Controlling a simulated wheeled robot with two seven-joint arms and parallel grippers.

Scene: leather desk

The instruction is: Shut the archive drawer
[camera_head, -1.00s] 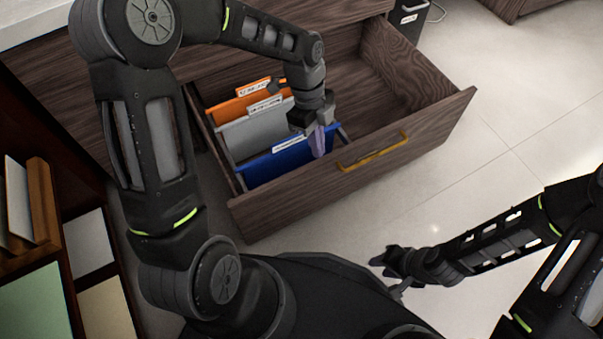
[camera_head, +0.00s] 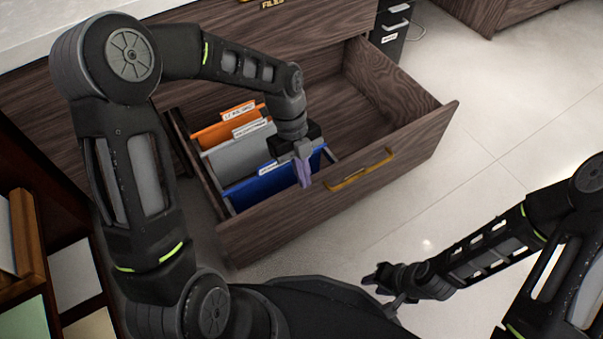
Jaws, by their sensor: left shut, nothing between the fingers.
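The archive drawer (camera_head: 300,220) is a dark wood drawer pulled well out of the desk, with a brass handle (camera_head: 361,169) on its front. An orange folder (camera_head: 220,131), a grey folder (camera_head: 232,155) and a blue folder (camera_head: 265,184) hang in its left part; its right part is empty. My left gripper (camera_head: 303,178) is shut and empty, pointing down over the blue folder close to the drawer front, left of the handle. Whether it touches the front, I cannot tell. My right gripper (camera_head: 372,281) is low in front of the drawer, apart from it; its fingers are too small to judge.
The desk (camera_head: 320,25) with a pale top stands behind the drawer, bearing a "FILES" label. A dark bin-like unit (camera_head: 393,30) stands right of it. A wooden rack (camera_head: 28,240) is at the left. Pale floor (camera_head: 480,130) at the right is clear.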

